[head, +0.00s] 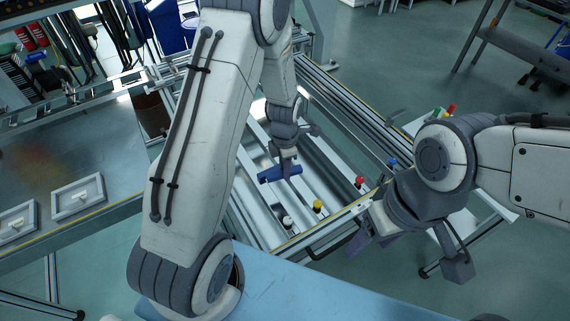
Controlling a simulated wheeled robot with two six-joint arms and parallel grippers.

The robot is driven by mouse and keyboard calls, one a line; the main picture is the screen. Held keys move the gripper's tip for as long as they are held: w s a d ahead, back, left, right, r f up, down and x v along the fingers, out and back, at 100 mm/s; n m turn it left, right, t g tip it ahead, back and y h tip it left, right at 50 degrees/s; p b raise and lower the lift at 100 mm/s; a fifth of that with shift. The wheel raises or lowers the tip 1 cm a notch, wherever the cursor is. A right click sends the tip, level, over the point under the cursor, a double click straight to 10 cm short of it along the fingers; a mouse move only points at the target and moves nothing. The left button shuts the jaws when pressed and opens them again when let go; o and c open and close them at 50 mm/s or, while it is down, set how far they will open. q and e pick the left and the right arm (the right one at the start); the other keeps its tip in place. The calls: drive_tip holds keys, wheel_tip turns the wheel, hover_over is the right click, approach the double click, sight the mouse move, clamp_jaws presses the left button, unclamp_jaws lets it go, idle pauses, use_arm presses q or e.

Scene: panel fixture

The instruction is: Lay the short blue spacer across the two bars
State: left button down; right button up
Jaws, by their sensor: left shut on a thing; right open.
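The short blue spacer (270,176) is in my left gripper (287,166), near the middle of the head view. It lies roughly level over the panel fixture, crosswise to its long metal bars (316,187). I cannot tell whether it touches the bars or hangs just above them. The gripper's fingers hide part of the spacer. My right gripper (410,255) is open and empty at the fixture's near right corner, apart from the spacer.
White, yellow (318,206), red (360,181) and blue (392,162) knobs line the fixture's near edge. A metal table (115,150) with shallow white trays (78,197) stands at left. A blue surface (300,290) is at the bottom. My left arm hides part of the fixture.

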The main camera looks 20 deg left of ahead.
use_arm(q)
drive_tip(key=shift+f+n, duration=0.15)
drive_tip(key=shift+n, duration=0.95)
drive_tip(key=shift+w, duration=0.1)
drive_tip(key=shift+p, duration=0.3)
wheel_tip(320, 180, down, 7)
drive_tip(key=b, duration=0.4)
drive_tip(key=shift+b, duration=0.35)
drive_tip(key=shift+f+b, duration=0.4)
drive_tip(key=shift+f, duration=0.15)
drive_tip(key=c, duration=0.6)
unclamp_jaws()
drive_tip(key=shift+r, duration=0.1)
